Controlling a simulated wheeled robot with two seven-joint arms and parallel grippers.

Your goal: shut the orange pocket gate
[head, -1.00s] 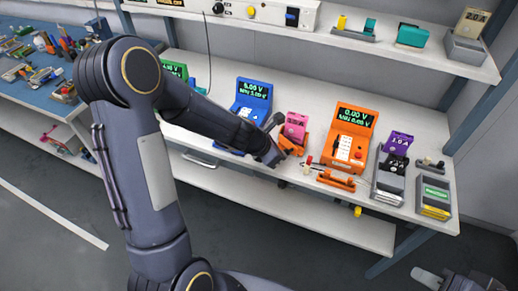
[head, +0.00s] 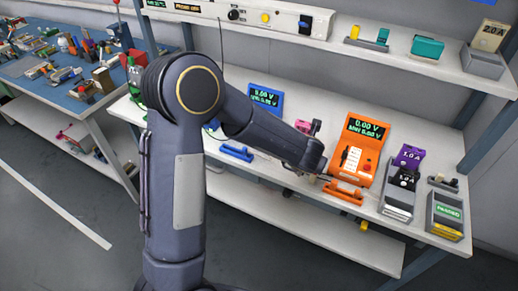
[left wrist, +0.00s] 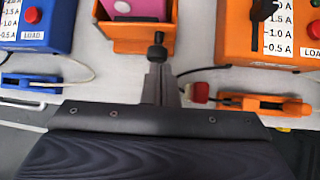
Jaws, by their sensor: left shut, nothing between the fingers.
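In the left wrist view an orange pocket (left wrist: 136,46) holds a pink cell (left wrist: 137,9) and has an orange front edge facing me. A black knob on a short stem (left wrist: 158,38) stands in front of its right half. I cannot tell whether the gate is open or shut. My left gripper (left wrist: 159,68) is shut and empty, with its tips just at or below the knob; contact is unclear. In the head view my left gripper (head: 317,174) is at the bench's front edge, and my arm hides the pocket; some pink (head: 303,126) shows behind it.
The orange tester (head: 357,150) stands right of the gripper, with an orange clamp (head: 343,193) and red block (left wrist: 200,92) before it. A blue tester (head: 265,98) and blue clamp (head: 237,153) stand left. Cables cross the bench. Grey holders (head: 397,198) stand farther right.

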